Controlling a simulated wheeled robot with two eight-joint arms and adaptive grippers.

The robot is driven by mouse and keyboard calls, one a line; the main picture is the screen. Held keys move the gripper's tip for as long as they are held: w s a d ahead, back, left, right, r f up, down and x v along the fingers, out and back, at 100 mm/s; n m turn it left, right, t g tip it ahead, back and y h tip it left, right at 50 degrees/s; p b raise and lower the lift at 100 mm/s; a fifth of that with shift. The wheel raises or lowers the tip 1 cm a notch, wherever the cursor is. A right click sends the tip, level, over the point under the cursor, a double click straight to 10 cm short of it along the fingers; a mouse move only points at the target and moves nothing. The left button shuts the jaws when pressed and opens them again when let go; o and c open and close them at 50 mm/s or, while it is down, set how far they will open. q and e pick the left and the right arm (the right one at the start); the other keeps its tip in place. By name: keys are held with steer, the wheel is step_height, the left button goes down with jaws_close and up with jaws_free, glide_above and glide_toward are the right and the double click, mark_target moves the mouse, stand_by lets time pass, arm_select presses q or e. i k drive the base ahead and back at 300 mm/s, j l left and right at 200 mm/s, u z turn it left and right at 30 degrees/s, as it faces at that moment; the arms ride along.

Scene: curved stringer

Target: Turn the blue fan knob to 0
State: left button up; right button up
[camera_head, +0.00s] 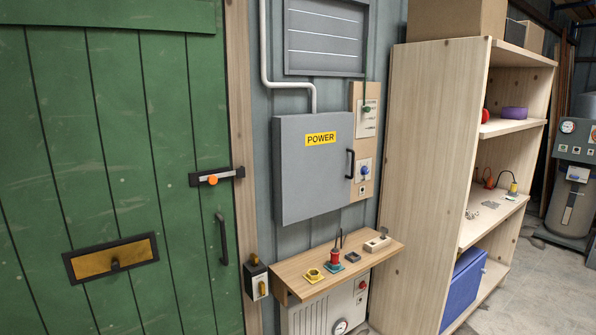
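A blue knob (364,170) sits on a small white plate on the lower part of a narrow wooden panel (354,97), just right of the grey POWER box (300,180). Its pointer direction and markings are too small to read. A green knob (367,108) sits on another white plate higher on the same panel. Neither of my grippers shows in the head view.
The POWER box door has a black handle (350,164) close to the blue knob. A wooden shelf (284,277) with several small parts juts out below. A tall shelving unit (425,180) stands close on the right. A green door (120,200) fills the left.

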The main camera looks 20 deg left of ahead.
mark_target(364, 170)
steer(key=u, duration=0.25)
steer(key=i+l, duration=0.35)
steer(key=i, duration=0.15)
steer(key=i+l, duration=0.7)
steer(key=i, duration=0.25)
steer(key=i+l, duration=0.35)
steer(key=i+z, duration=0.05)
steer(key=i, duration=0.05)
